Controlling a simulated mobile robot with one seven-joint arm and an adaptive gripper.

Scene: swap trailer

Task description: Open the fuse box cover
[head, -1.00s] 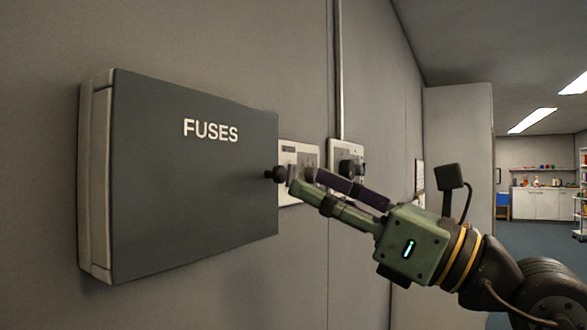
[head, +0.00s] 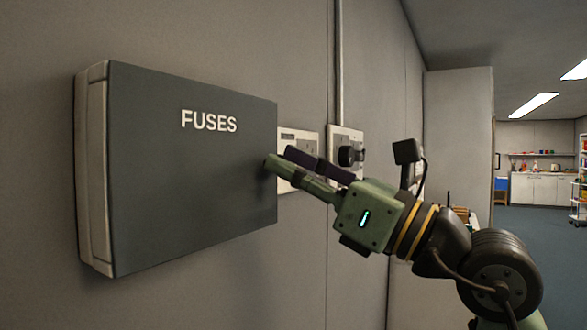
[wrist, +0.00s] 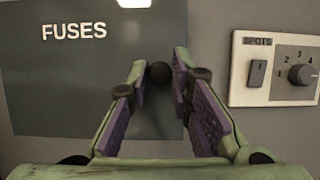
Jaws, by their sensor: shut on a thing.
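The fuse box cover (head: 190,190) is a dark grey panel lettered "FUSES" on the wall box at left. It looks shut, though the right edge of the box behind it is hidden. Its small round black knob (wrist: 160,72) is near the cover's right edge in the wrist view. My gripper (head: 270,163) is at that edge, with its green and purple fingers on either side of the knob. In the wrist view, my gripper (wrist: 160,75) is shut on the knob. In the head view the fingers hide the knob.
A pale switch plate (wrist: 277,68) with a rocker and numbered dial sits on the wall just right of the cover. Another plate (head: 346,150) with a black knob is beyond it. Open floor (head: 540,235) lies at the far right.

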